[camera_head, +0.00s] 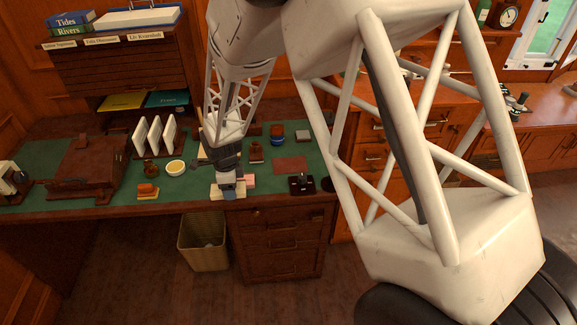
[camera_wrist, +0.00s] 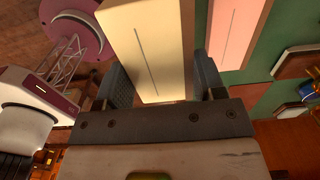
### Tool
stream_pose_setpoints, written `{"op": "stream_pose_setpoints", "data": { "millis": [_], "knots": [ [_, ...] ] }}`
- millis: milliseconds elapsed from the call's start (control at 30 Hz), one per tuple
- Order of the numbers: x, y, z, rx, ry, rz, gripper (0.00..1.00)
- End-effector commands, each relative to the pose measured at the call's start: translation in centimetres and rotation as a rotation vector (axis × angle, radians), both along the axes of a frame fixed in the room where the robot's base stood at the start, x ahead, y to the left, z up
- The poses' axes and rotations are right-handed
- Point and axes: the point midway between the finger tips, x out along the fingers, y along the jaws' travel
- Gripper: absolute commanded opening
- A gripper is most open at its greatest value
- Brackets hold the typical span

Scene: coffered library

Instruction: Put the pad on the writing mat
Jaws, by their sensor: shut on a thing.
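My gripper (camera_head: 228,186) is at the front edge of the green desk, pointing down. Its fingers are shut on a cream pad (camera_wrist: 150,45), a flat block with a thin dark line along its face. The pad also shows at the gripper in the head view (camera_head: 215,193), partly hidden by the fingers. I cannot tell whether it touches the desk. A pink pad (camera_wrist: 236,30) lies close beside it; it also shows in the head view (camera_head: 249,181). The writing mat appears to be the flat reddish-brown rectangle (camera_head: 291,164) to the right of my gripper, with its surface bare.
A dark stand (camera_head: 301,184) is in front of the mat, and a small grey-topped box (camera_head: 303,136) behind it. A waste basket (camera_head: 203,242) stands below the front edge.

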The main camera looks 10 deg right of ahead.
Motion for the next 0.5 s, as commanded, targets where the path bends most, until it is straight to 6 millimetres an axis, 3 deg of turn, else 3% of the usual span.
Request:
{"op": "stream_pose_setpoints", "data": {
  "millis": [500],
  "knots": [
    [9.6,-10.1,2.3,0.0,-0.001,-0.005,0.38]
  ]
}}
